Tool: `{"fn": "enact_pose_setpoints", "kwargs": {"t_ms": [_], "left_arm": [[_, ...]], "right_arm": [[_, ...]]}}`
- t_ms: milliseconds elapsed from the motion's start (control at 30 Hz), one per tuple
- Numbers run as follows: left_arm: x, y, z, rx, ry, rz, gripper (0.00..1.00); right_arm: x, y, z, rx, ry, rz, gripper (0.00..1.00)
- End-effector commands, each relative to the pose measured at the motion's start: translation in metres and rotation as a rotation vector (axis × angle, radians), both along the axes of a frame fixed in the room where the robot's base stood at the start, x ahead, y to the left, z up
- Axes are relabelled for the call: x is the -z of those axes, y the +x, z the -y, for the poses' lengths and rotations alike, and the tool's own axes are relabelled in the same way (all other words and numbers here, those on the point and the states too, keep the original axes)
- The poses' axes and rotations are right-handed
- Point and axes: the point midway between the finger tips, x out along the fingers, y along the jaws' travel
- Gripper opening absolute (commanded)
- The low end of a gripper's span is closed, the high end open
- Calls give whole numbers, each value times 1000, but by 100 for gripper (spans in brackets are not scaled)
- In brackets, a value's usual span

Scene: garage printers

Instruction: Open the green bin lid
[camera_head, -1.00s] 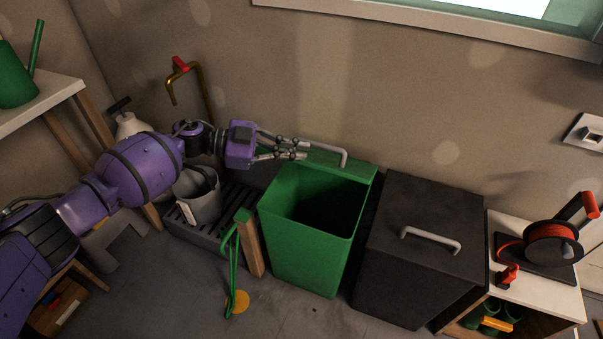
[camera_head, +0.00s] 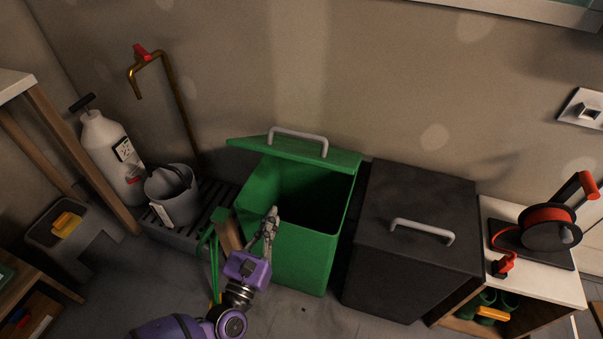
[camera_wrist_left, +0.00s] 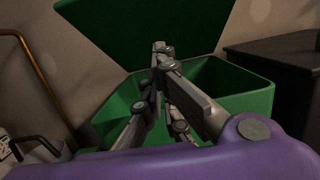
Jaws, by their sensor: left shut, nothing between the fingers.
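The green bin (camera_head: 300,252) stands on the floor against the wall. Its green lid (camera_head: 338,158) is raised at the back, tilted up toward the wall, with a grey bar handle (camera_head: 298,133) on it. The bin's dark inside shows. My left gripper (camera_head: 273,212) is shut and empty at the bin's front left rim, away from the lid handle; I cannot tell if it touches the rim. In the left wrist view the closed fingers (camera_wrist_left: 160,50) point toward the opening, with the lid (camera_wrist_left: 140,30) behind them. My right gripper is not in view.
A black bin (camera_head: 415,245) with a closed lid stands close on the right. A cabinet (camera_head: 560,285) with a red reel (camera_head: 548,230) is further right. A grey bucket (camera_head: 178,205), a white canister (camera_head: 108,150) and a brass pipe (camera_head: 172,90) are on the left.

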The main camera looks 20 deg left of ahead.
Motion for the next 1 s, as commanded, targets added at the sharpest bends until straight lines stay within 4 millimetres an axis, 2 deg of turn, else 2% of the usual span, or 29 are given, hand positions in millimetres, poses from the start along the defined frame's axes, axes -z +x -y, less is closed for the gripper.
{"fn": "enact_pose_setpoints", "kwargs": {"t_ms": [167,633,700,800,1000], "left_arm": [[2,10,-2,-8,-39,-16,0],[-16,101,1,-8,-33,-14,0],[-29,107,1,-7,-33,-12,0],[-38,114,1,-7,-33,-13,0],[-45,120,2,-8,-33,-16,0]], "right_arm": [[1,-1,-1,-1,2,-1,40],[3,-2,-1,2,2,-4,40],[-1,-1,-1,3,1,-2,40],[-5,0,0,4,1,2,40],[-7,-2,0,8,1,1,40]]}}
